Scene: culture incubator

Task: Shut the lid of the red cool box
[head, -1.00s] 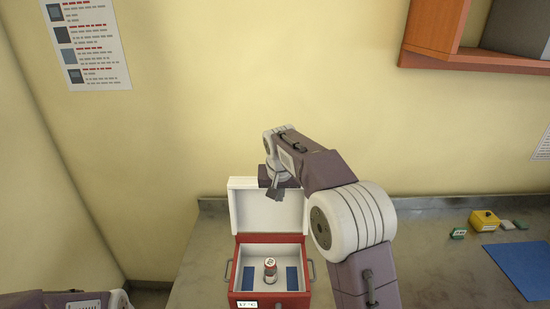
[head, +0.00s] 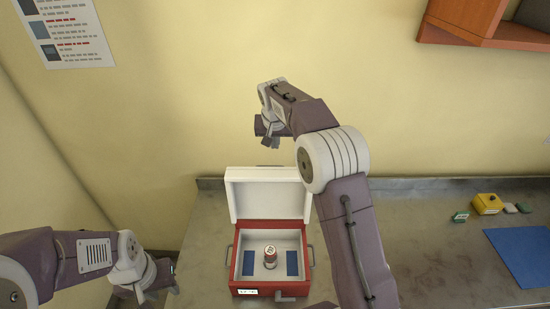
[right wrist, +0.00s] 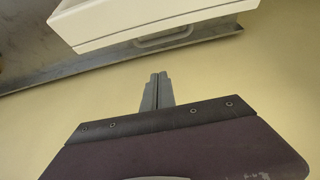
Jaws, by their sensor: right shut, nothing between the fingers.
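The red cool box (head: 262,292) stands on the bench with its white lid (head: 268,195) open, raised at the back. Inside are a capped vial (head: 270,257) and two blue packs on either side of it. My right gripper (head: 270,143) is shut and empty, above and behind the lid, apart from it. In the right wrist view its closed fingers (right wrist: 158,76) point toward the pale lid (right wrist: 140,18), with a gap between. My left gripper (head: 156,294) is low at the left of the box, its fingers looking spread and empty.
A blue mat (head: 522,253), a yellow box (head: 488,204) and small green items lie on the bench (head: 430,260) at the right. A wooden shelf (head: 470,35) hangs at upper right. My right arm passes close to the box's right side.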

